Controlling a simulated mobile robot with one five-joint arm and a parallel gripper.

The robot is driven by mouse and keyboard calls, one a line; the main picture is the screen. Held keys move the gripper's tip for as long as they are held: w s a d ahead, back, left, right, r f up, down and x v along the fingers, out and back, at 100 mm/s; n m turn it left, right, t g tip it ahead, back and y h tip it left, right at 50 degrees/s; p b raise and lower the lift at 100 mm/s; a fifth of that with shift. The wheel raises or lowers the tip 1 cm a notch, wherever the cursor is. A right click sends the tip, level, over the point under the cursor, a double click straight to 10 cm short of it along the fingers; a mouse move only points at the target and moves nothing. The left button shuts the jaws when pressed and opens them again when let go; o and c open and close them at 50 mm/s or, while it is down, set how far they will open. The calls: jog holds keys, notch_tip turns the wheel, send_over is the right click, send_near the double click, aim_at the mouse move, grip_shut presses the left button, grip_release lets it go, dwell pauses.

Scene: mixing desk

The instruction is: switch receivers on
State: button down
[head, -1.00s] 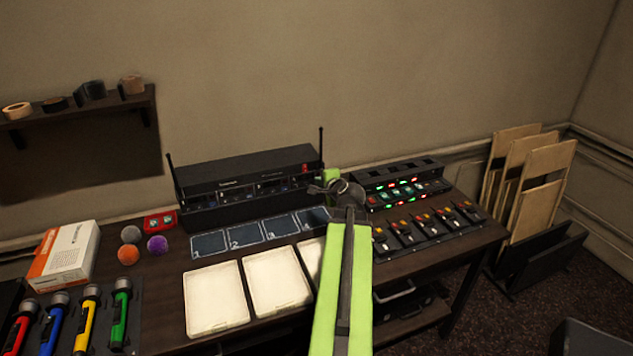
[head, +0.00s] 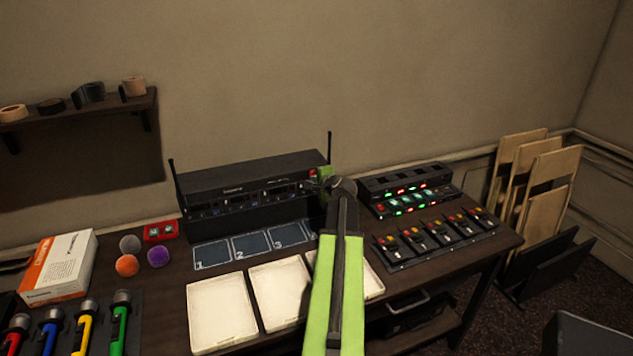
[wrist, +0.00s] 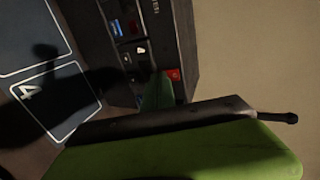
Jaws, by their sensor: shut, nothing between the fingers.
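The black receiver rack (head: 250,190) stands at the back of the desk, with an antenna at each end and a row of dark faces with small bluish displays. A small red switch (head: 312,172) sits at the right end of its front; it also shows in the wrist view (wrist: 174,74). My gripper (head: 325,178) is shut and empty at the rack's right end, its green fingertip close beside the red switch. In the wrist view the green finger (wrist: 157,92) reaches the rack front just beside the red switch. I cannot tell whether they touch or which way the switch is set.
Numbered dark pads (head: 233,250) lie before the rack, and white trays (head: 222,310) lie nearer. A lit unit (head: 405,190) and a row of black units (head: 435,238) stand right. Coloured balls (head: 127,265), a box (head: 60,268) and microphones (head: 84,325) are at left.

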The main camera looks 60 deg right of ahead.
jog(key=shift+r, duration=0.1)
jog(key=shift+d+r+p, duration=0.1)
jog(key=shift+r+p, duration=0.65)
jog(key=shift+p, duration=0.15)
jog(key=shift+f, duration=0.1)
